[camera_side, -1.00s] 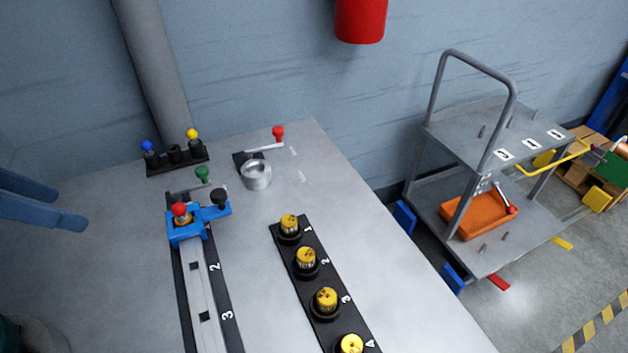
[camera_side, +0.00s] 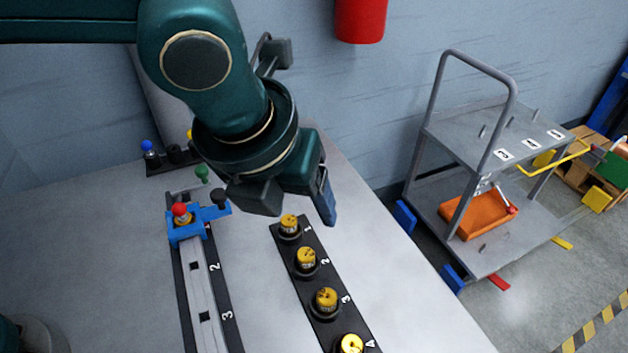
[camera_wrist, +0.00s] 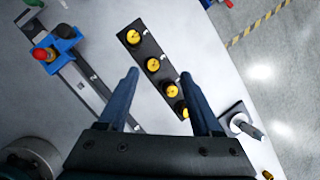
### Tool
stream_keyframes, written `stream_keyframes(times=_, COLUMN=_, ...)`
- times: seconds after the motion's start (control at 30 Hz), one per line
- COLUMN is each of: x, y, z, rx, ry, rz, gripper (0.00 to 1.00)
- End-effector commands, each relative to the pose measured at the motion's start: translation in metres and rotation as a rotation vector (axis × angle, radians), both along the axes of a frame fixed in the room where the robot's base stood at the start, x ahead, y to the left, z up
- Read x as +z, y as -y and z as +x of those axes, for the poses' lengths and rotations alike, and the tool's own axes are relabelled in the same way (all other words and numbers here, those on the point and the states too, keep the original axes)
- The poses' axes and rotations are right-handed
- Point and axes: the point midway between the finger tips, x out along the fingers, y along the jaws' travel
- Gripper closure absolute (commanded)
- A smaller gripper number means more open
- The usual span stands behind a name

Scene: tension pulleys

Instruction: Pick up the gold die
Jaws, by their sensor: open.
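Several yellow-gold round pieces stand in a row in the black numbered strip (camera_side: 276,238); I cannot tell which one is meant as the gold die. In the side view they are the gold die at 1 (camera_side: 289,222), the one at 2 (camera_side: 306,257), the one at 3 (camera_side: 326,298) and the one at 4 (camera_side: 350,343). The wrist view shows the row too, with one gold piece (camera_wrist: 133,37) at its upper end. My gripper (camera_wrist: 160,74) is open and empty above the strip. In the side view one blue finger shows and the other is hidden.
A blue clamp (camera_side: 186,232) with a red knob sits on a numbered rail (camera_side: 203,300) left of the strip. A black rack (camera_side: 157,166) with coloured knobs stands at the back. A grey cart (camera_side: 480,130) stands right of the table. The table is bare between rail and strip.

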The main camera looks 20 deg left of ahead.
Motion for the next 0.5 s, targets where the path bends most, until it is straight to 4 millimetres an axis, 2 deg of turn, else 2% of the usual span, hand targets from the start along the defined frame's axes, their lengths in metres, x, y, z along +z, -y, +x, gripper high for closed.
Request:
stream_keyframes(times=0.03, x=-0.016, y=0.016, z=-0.010, rx=-0.051, ry=-0.016, rz=0.026, gripper=0.34)
stream_keyframes(times=0.1, x=-0.032, y=0.030, z=-0.022, rx=-0.098, ry=-0.033, rz=0.051, gripper=0.34)
stream_keyframes(times=0.27, x=-0.058, y=0.043, z=-0.045, rx=-0.164, ry=-0.070, rz=0.099, gripper=0.34)
stream_keyframes(times=0.5, x=-0.081, y=0.045, z=-0.041, rx=-0.171, ry=-0.072, rz=0.100, gripper=0.34)
